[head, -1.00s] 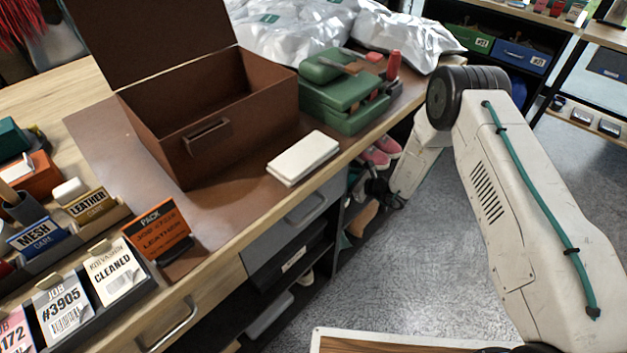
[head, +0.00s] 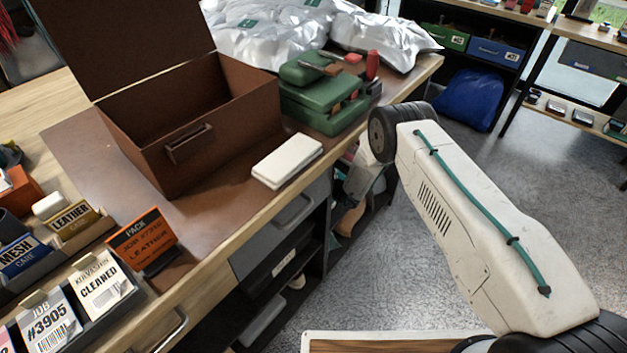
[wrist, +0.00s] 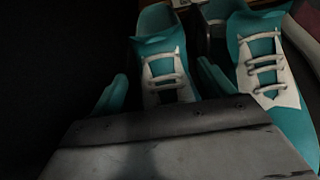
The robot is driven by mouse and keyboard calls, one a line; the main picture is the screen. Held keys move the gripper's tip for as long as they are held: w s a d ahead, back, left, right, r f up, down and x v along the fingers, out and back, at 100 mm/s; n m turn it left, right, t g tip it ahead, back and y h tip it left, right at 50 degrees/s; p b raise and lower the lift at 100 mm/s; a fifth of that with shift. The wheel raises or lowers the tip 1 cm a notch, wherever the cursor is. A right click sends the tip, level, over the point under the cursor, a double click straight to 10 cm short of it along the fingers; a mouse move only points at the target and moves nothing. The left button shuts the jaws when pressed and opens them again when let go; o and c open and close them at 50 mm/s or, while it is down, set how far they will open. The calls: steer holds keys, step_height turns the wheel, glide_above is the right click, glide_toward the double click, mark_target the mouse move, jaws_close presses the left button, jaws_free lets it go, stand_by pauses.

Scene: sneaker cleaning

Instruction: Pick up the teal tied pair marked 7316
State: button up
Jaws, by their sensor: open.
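In the wrist view, a teal pair of sneakers with white laces shows as a left shoe (wrist: 162,70) and a right shoe (wrist: 268,75), side by side. My gripper (wrist: 162,88) is open, with one teal finger on each side of the left shoe. I cannot tell whether the fingers touch it. The lower parts of the shoes are hidden by my gripper's grey body. No tag number or tie on the pair is readable.
An open brown box (head: 200,130), a white pad (head: 287,160) and a green case (head: 325,100) stand on the bench. An orange PACK card (head: 141,242) is near its front edge. Dark shelves (head: 290,262) lie below the bench. A blue bag (head: 469,99) sits behind.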

steer(key=c, duration=1.1)
steer(key=shift+r, duration=0.1)
steer(key=shift+c, duration=1.3)
